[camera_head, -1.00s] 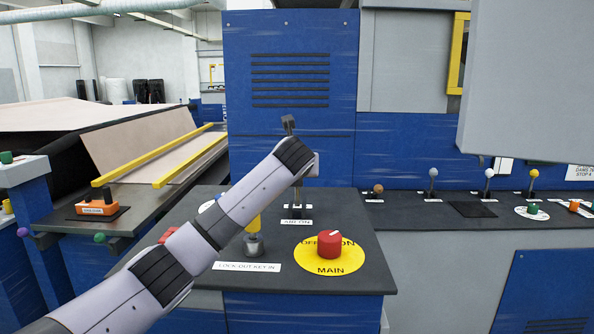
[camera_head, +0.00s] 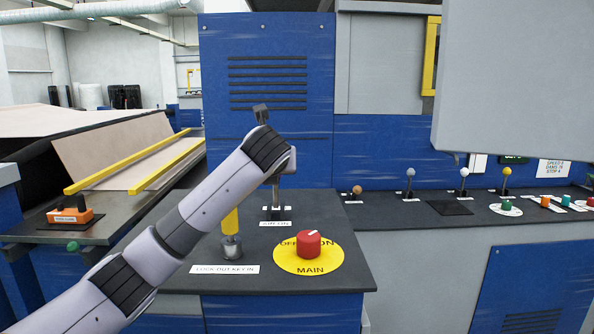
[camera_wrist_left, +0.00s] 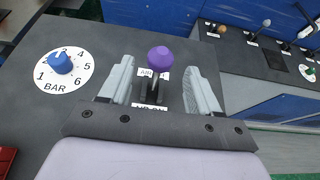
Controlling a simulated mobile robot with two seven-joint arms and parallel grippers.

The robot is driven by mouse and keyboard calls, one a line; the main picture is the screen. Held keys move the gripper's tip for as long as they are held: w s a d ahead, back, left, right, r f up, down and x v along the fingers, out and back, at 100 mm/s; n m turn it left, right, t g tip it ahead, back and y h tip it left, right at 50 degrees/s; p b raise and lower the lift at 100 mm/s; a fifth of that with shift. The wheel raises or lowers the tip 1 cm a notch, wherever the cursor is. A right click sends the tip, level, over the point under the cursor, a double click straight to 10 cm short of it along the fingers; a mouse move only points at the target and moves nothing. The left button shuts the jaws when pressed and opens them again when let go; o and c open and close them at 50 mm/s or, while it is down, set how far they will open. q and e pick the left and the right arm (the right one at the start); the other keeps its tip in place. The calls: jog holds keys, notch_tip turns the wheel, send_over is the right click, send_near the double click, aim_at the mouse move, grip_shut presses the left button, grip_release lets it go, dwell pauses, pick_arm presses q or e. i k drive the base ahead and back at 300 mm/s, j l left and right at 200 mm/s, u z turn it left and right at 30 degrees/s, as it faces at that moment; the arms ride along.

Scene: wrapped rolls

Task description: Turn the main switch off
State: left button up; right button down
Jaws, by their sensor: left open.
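The main switch (camera_head: 308,244) is a red knob on a yellow disc marked OFF, ON and MAIN, on the dark console top. A white mark on the knob points to the upper right, toward ON. My left arm crosses the head view to the left of the switch, and its gripper cannot be made out there. In the left wrist view my left gripper (camera_wrist_left: 160,84) is open, with a purple-knobbed lever (camera_wrist_left: 159,57) showing between its spread fingers. I cannot tell whether it touches the lever. The main switch is not visible in that view. My right gripper is out of view.
A lock-out key with a yellow tag (camera_head: 231,240) stands left of the switch. A blue dial (camera_wrist_left: 62,62) marked BAR is in the wrist view. A blue cabinet (camera_head: 268,60) rises behind the console. More levers (camera_head: 409,180) stand at the right.

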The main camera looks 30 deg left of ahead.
aim_at(308, 243)
jog(key=k+l, duration=0.8)
